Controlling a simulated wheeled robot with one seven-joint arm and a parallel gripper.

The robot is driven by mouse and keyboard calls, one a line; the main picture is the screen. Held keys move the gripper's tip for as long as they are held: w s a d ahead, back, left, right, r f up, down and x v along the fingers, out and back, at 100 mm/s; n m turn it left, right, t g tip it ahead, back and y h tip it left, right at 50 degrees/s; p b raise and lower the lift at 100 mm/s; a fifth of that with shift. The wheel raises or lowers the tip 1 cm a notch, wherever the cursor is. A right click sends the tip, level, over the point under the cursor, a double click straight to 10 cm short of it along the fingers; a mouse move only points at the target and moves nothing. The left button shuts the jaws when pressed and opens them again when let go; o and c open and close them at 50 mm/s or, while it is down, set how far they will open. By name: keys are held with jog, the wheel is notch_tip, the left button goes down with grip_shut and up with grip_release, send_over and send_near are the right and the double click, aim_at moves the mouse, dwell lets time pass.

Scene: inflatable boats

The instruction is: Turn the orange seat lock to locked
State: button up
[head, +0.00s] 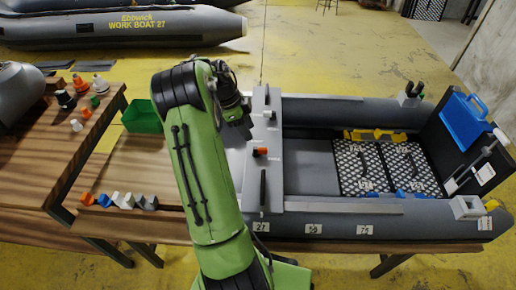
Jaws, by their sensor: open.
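The orange seat lock (260,151) is a small orange knob with a dark base on the grey seat board (268,185) that crosses the inflatable boat. Small markings beside it are too small to read. My green arm reaches up from the bottom of the head view, left of the seat board. My gripper (236,122) is at the arm's dark end, above and a little left of the orange lock and apart from it. It is open, though the fingertips are mostly hidden by the arm. A small dark part (271,115) shows farther back on the board.
The grey boat (420,225) lies on a wooden table (115,220) with a blue case (463,120) at its right end. A green bin (142,117), coloured clips (125,201) and several small bottles (84,100) stand left. A black upright handle (263,187) is on the board's near part.

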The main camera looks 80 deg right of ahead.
aim_at(259, 148)
jog(key=b+x, duration=0.1)
jog(key=x, duration=0.8)
jog(key=shift+f, duration=0.15)
jog(key=shift+c, duration=0.4)
grip_shut()
